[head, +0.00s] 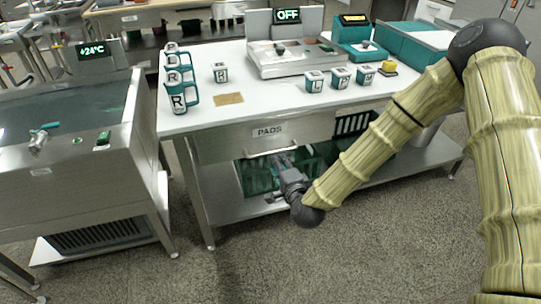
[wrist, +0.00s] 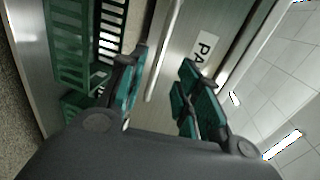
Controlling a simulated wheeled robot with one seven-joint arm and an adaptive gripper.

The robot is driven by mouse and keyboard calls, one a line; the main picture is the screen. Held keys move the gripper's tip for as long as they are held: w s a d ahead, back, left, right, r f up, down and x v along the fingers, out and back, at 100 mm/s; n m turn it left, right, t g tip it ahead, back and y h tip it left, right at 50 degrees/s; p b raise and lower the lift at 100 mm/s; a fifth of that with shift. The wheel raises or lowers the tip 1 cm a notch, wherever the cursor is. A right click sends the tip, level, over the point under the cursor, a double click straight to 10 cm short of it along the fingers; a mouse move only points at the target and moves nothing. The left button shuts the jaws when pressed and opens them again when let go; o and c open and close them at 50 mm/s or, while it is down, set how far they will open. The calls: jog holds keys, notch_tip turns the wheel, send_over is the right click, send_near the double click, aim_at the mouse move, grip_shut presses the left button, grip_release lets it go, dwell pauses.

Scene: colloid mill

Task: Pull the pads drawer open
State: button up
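The pads drawer (head: 312,128) is a steel front under the white worktop, with a "PADS" label (head: 268,131). It looks shut. Its bar handle (head: 258,154) runs along the lower part of the front. In the wrist view the label (wrist: 201,50) and handle (wrist: 162,62) also show. My gripper (head: 280,162) is just below the handle in the head view. In the wrist view my gripper's teal-padded fingers (wrist: 160,88) are spread apart, with the handle's line running into the gap between them. I see no grip; whether a finger touches the handle is unclear.
A green crate (head: 252,180) stands on the lower shelf (head: 222,204) behind my gripper. A steel basin unit (head: 70,160) is at left. The floor in front is clear.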

aim_at(271, 153)
jog(key=x, duration=0.9)
jog(key=shift+b, duration=0.3)
grip_shut()
